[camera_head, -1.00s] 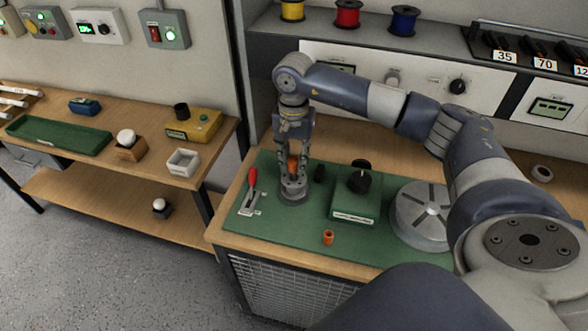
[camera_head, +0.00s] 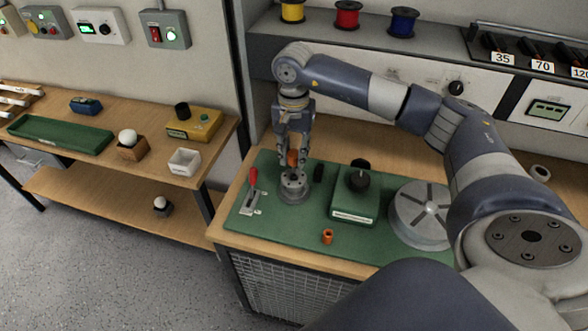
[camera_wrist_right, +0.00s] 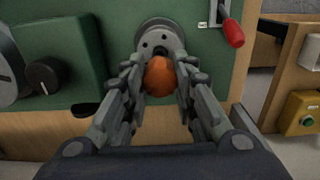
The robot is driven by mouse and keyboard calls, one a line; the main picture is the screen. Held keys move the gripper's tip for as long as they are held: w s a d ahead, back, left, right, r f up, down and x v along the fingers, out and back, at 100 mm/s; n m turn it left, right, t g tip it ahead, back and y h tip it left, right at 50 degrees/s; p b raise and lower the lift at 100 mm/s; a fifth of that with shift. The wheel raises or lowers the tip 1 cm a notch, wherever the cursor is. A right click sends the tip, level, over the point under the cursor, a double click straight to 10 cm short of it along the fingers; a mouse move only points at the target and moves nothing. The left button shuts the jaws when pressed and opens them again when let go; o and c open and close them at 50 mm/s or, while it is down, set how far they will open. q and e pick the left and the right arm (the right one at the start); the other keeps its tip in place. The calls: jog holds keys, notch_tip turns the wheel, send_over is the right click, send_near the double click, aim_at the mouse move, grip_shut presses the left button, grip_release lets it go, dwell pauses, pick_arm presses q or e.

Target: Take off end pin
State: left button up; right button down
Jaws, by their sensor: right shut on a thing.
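My right gripper (camera_head: 293,152) points down over a round grey metal fixture (camera_head: 294,190) on the green mat. It is shut on an orange piece, the end pin (camera_head: 293,158), which stands above the fixture. In the right wrist view the orange rounded top of the end pin (camera_wrist_right: 160,77) shows between the fingers of my right gripper (camera_wrist_right: 160,82), in front of the grey fixture (camera_wrist_right: 160,36). Whether the pin's lower end is still in the fixture is hidden. My left gripper is out of view.
A red-handled lever (camera_head: 252,180) stands left of the fixture. A green box with a black knob (camera_head: 354,206), a grey slotted disc (camera_head: 420,212) and a small orange sleeve (camera_head: 327,237) are to the right. A side table with a green tray (camera_head: 60,134) is at left.

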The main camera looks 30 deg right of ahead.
dwell(0.3)
jog(key=shift+r+p, duration=1.35)
jog(key=shift+r, duration=1.2)
